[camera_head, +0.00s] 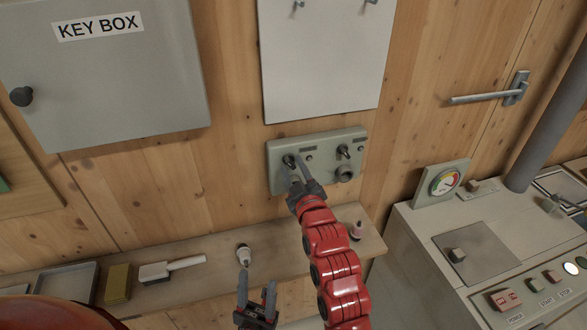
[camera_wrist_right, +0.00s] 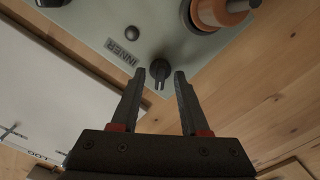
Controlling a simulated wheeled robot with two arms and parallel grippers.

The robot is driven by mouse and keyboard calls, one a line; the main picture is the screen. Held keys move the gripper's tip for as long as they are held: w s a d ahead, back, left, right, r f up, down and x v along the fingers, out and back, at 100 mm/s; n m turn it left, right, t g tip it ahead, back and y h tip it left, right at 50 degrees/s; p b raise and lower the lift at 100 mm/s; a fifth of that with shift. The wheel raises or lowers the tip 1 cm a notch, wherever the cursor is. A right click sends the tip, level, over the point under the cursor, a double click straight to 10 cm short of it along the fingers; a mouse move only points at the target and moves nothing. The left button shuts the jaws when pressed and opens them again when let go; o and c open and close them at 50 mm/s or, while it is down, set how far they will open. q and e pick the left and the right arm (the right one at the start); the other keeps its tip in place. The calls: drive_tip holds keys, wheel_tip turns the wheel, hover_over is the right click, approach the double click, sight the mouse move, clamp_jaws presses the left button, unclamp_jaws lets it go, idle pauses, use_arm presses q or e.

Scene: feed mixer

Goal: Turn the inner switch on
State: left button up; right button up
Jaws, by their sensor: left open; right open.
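A grey switch panel (camera_head: 329,139) is fixed to the wooden wall and carries two dark lever switches. The inner switch (camera_wrist_right: 159,70) is a small black knob beside the INNER label (camera_wrist_right: 123,53) in the wrist view. It also shows at the panel's left in the head view (camera_head: 289,160). My right gripper (camera_head: 294,172) is open in front of it; in the wrist view the fingertips (camera_wrist_right: 157,76) are on either side of the knob, and contact is unclear. The other switch (camera_head: 344,152) is at the right. My left gripper (camera_head: 257,286) is open and empty, low in front of the shelf.
A wooden shelf (camera_head: 207,278) below holds a brush (camera_head: 170,268), a yellow block (camera_head: 118,284) and small plug-like items (camera_head: 243,254). A control console (camera_head: 425,225) stands at right.

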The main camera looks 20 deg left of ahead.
clamp_jaws()
idle(0.3)
